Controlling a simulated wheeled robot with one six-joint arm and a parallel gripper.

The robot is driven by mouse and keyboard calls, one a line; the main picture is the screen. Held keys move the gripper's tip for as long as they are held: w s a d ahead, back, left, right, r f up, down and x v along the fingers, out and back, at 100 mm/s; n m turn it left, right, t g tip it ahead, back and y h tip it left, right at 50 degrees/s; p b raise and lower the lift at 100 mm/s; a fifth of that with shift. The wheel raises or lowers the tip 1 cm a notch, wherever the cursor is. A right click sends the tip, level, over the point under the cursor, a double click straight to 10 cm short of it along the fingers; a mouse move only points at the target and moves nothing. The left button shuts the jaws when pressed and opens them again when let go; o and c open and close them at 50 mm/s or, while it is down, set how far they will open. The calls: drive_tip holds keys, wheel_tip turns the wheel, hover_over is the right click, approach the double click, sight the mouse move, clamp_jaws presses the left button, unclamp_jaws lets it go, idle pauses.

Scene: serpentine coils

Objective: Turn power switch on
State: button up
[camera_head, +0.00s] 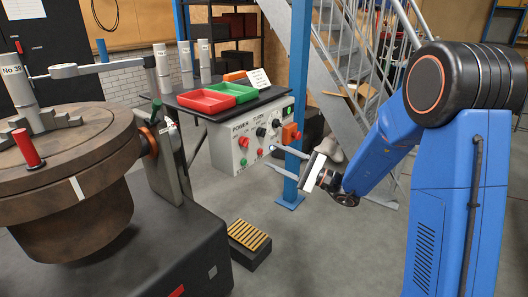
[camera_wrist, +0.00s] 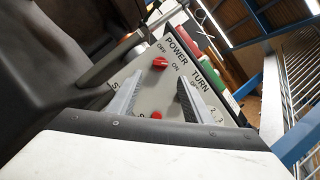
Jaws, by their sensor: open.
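The power switch is a red knob (camera_head: 243,141) below the word POWER on a light grey control panel (camera_head: 228,156). In the wrist view the red knob (camera_wrist: 159,63) sits between the labels OFF and ON. I cannot tell which label it points to. My gripper (camera_head: 272,159) is open and empty in front of the panel's right part. In the wrist view my gripper's fingers (camera_wrist: 160,80) are spread, with the knob beyond the gap between their tips. They appear apart from the knob.
A black knob (camera_head: 261,132) under TURN and several buttons share the panel. Red and green trays (camera_head: 233,92) lie on the shelf above it. A blue post (camera_head: 296,100) stands close by my gripper. A large round machine table (camera_head: 70,150) stands at left.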

drive_tip(key=v, duration=0.8)
drive_tip(key=shift+d, duration=0.3)
drive_tip(key=shift+s, duration=0.1)
drive_tip(key=s+a+n+g+h, duration=0.2)
drive_tip(key=s+n+g+h, duration=0.25)
drive_tip(key=s, duration=0.75)
drive_tip(key=s+a+n+g+h, duration=0.1)
drive_tip(key=s+n+g+h, duration=0.3)
drive_tip(key=s, duration=0.8)
drive_tip(key=s+d+n+t+h, duration=0.2)
drive_tip(key=s+d+h, duration=0.2)
drive_tip(key=d, duration=0.5)
drive_tip(key=s+d+n+t+h, duration=0.2)
drive_tip(key=s+d+t+h, duration=0.1)
drive_tip(key=s+d+h, duration=0.2)
drive_tip(key=d+h, duration=0.2)
drive_tip(key=d, duration=0.2)
drive_tip(key=shift+s+d+f+n, duration=0.25)
drive_tip(key=shift+d+f+n, duration=0.1)
drive_tip(key=shift+d, duration=0.05)
